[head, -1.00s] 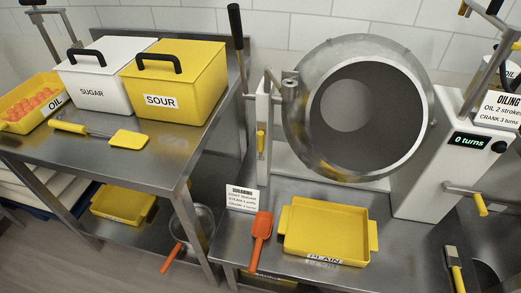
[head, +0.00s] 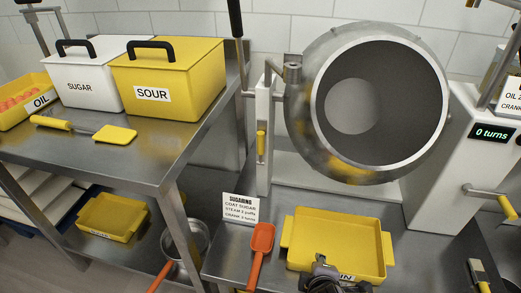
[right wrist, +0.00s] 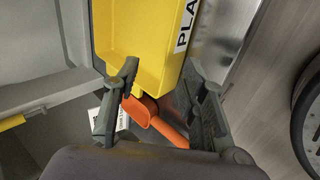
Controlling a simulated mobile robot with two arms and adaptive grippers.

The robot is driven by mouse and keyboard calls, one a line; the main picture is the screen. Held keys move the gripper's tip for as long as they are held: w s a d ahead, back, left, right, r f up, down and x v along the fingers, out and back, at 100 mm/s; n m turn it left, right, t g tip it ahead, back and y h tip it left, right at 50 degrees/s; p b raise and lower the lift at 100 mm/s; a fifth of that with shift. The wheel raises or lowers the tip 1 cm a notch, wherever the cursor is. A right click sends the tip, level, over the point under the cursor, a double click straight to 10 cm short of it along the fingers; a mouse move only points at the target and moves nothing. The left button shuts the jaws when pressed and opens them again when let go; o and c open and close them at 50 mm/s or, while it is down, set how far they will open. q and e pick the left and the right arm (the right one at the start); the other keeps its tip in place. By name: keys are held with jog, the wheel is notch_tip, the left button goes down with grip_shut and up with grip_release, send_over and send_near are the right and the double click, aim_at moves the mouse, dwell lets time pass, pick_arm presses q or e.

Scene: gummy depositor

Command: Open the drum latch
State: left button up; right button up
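The round steel drum (head: 318,125) faces me with its wide mouth open to the front. Left of it, a white post (head: 263,172) carries an upright yellow handle (head: 261,143), which looks like the drum latch. My right gripper (head: 328,272) shows at the bottom of the head view, in front of the yellow PLAIN tray and well below and right of the yellow handle. In the right wrist view its two fingers (right wrist: 160,92) are apart with nothing held between them. A yellow piece (right wrist: 12,122) at that view's left edge may be the handle. My left gripper is not in view.
The yellow tray (head: 388,250) and an orange scoop (head: 262,240) lie on the bench below the drum, with a SUGARING card (head: 240,208) beside the scoop. A crank handle (head: 507,207) sticks out at right. Sugar (head: 85,88) and sour (head: 195,75) bins stand left.

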jog(key=w+a+r+n+t, duration=0.55)
jog(key=w+r+n, duration=0.3)
jog(key=n, duration=0.25)
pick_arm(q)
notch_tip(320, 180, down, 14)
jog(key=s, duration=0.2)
pick_arm(e)
jog(key=n+t, duration=0.4)
jog(key=n, duration=0.6)
send_near(261, 143)
jog(key=w+b, duration=0.1)
jog(key=w, duration=0.4)
jog(key=w+d+b, duration=0.1)
jog(key=w, duration=0.1)
jog(key=shift+w+f+b, duration=0.25)
jog(key=shift+w+b, duration=0.1)
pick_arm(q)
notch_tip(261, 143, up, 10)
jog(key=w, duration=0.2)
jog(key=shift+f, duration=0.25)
pick_arm(e)
jog(key=shift+w, duration=0.6)
jog(key=shift+c, duration=0.5)
grip_shut()
